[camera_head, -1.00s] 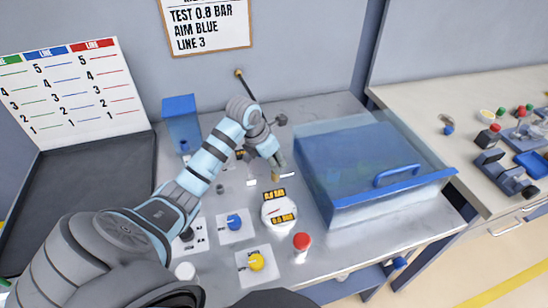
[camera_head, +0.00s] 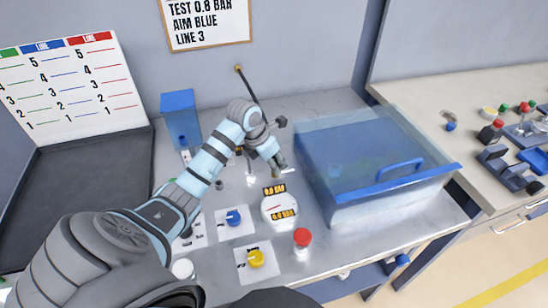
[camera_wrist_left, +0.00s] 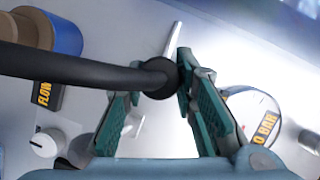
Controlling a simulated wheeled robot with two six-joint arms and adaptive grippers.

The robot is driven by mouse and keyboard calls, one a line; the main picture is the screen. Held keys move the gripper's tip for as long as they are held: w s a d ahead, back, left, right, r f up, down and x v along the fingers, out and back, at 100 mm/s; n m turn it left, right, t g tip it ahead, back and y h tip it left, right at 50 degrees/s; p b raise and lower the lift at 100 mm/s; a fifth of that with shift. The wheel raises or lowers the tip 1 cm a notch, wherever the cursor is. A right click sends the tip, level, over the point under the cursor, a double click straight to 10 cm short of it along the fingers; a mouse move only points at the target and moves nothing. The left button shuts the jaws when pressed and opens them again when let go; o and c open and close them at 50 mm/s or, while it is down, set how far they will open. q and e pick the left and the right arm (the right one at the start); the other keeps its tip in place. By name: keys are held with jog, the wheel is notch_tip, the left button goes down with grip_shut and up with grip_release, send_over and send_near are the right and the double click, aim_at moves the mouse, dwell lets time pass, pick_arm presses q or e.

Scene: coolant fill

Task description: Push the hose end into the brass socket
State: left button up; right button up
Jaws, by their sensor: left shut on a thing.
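My left gripper (camera_head: 278,163) is low over the grey bench, behind the round gauge. In the left wrist view the left gripper (camera_wrist_left: 158,95) has its fingers on either side of the black hose (camera_wrist_left: 80,70), near its dark round end, and is shut on it. The hose (camera_head: 251,86) also shows in the head view, running down from the wall behind the arm. A brass-coloured cylinder with a blue part (camera_wrist_left: 30,32) is at the wrist view's upper left, apart from the hose end; I cannot tell whether it is the socket. My right gripper is out of view.
The gauge (camera_head: 279,209) stands in front of the gripper, with a blue knob (camera_head: 234,217), yellow knob (camera_head: 255,258) and red-topped button (camera_head: 302,240) nearby. A clear-covered blue box (camera_head: 390,205) is close on the right. A blue container (camera_head: 181,120) stands at the back left.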

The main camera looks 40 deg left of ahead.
pick_arm(q)
jog(key=shift+r, duration=0.1)
jog(key=shift+r+p, duration=1)
jog(key=shift+r, duration=0.05)
jog(key=shift+f, duration=0.2)
dwell(0.8)
jog(key=shift+f+b, duration=0.35)
jog(key=shift+b, duration=0.05)
jog(key=shift+f+b, duration=0.5)
jog(key=shift+f, duration=0.1)
jog(key=o, duration=1.1)
